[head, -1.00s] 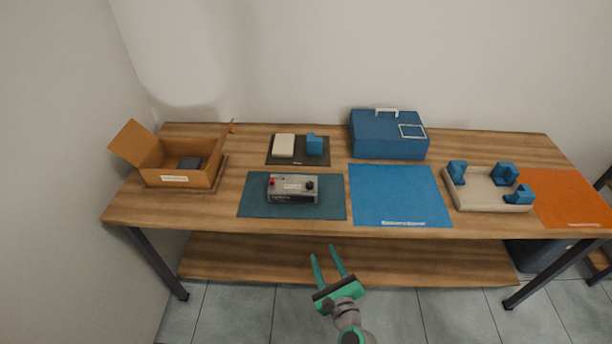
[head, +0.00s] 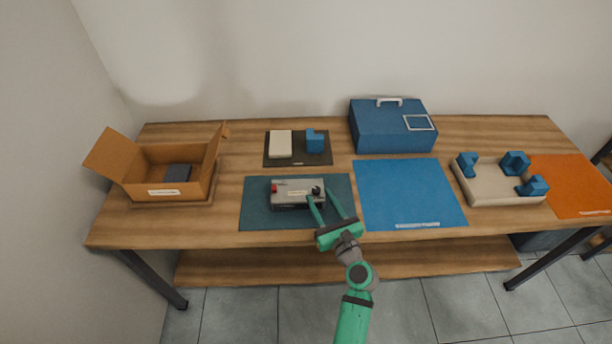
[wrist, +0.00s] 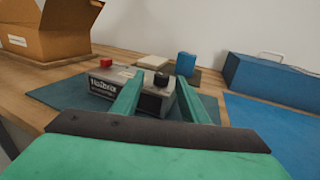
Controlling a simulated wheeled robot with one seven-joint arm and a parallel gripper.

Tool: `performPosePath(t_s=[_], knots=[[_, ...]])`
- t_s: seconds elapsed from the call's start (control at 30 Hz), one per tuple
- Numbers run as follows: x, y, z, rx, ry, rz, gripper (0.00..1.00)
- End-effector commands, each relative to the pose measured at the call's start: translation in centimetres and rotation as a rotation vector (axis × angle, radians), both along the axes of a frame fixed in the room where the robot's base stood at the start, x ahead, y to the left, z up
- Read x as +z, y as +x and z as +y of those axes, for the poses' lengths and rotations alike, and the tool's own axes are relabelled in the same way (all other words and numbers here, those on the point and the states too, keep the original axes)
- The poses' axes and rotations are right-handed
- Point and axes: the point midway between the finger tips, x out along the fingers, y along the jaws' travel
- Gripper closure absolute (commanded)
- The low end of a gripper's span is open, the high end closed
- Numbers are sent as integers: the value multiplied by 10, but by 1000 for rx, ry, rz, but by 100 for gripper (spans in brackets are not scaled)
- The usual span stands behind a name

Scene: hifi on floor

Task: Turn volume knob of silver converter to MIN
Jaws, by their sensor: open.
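The silver converter (head: 292,194) sits on a dark teal mat (head: 262,220) at the left middle of the table. It has a red part at its left end and a black knob (head: 316,190) on top at its right. In the wrist view the converter (wrist: 112,84) shows between and left of my fingers, with the black knob (wrist: 161,79) just beyond them. My gripper (head: 333,196) is open, its two fingers reaching over the mat's front right part toward the converter's right end. I cannot tell whether a finger touches it. The knob's markings are too small to read.
An open cardboard box (head: 150,192) stands at the left. Behind the converter is a dark mat (head: 296,160) with a white block and a blue block. A blue case (head: 390,130), a bare blue mat (head: 405,190), a beige holder tray (head: 490,195) and an orange mat (head: 580,185) lie to the right.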

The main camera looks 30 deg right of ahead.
Motion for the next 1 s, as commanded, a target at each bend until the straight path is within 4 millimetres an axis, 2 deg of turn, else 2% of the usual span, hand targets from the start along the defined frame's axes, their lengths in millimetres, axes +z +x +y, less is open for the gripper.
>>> performPosePath(t_s=[0.3,0.5,0.7,0.97,1.0], knots=[[1,55,-13,-1,-3,0,60],[0,81,-16,3,-2,0,60],[0,90,-18,1,-2,0,60],[0,91,-18,2,-3,2,60],[0,91,-18,2,-3,1,69]])
